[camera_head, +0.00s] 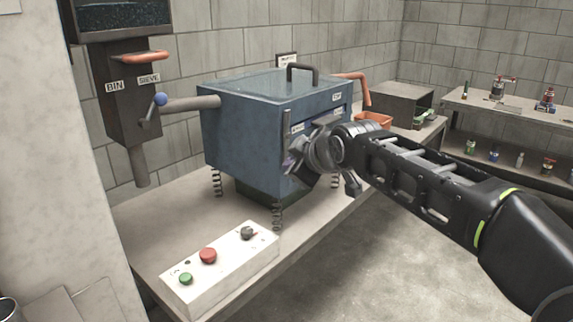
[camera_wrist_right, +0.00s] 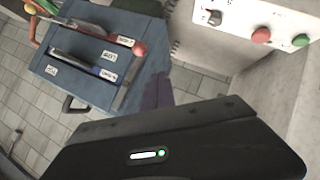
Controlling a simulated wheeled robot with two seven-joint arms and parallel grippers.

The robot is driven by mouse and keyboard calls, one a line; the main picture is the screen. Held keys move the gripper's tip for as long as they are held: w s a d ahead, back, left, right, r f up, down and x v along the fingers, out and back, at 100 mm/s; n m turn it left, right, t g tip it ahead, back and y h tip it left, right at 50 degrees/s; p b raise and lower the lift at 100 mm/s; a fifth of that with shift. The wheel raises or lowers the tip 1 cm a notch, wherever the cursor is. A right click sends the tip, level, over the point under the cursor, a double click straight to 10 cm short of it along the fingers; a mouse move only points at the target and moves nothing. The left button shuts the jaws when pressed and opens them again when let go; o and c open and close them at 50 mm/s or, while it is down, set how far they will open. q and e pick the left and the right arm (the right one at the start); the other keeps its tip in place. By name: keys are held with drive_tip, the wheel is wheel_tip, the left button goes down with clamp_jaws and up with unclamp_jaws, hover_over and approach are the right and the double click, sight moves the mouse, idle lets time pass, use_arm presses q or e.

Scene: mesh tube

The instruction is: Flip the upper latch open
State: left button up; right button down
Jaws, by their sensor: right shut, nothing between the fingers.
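The blue box-shaped machine (camera_head: 235,135) stands on springs on the bench. My right gripper (camera_head: 297,160) is shut and empty, close to the machine's right-hand front face. It hides much of that face in the head view, and I cannot tell whether it touches. In the right wrist view the blue face (camera_wrist_right: 60,90) shows white labels too small to read, a dark bar-like lever (camera_wrist_right: 75,62) and a red-tipped lever (camera_wrist_right: 138,48). I cannot tell which is the upper latch. My left gripper is not in view.
A white control box (camera_head: 220,262) with a red button, a green button and a dark knob sits on the bench (camera_head: 150,225) in front. A grey post unit (camera_head: 130,100) stands at left. A shelf (camera_head: 520,110) with small items is at right. The floor between is clear.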

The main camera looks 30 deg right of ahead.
drive_tip(key=shift+a+v, duration=0.2)
drive_tip(key=shift+v, duration=0.55)
drive_tip(key=shift+a+v, duration=0.15)
drive_tip(key=shift+v, duration=0.65)
drive_tip(key=shift+a+v, duration=0.2)
drive_tip(key=shift+v, duration=0.55)
drive_tip(key=shift+f, duration=0.2)
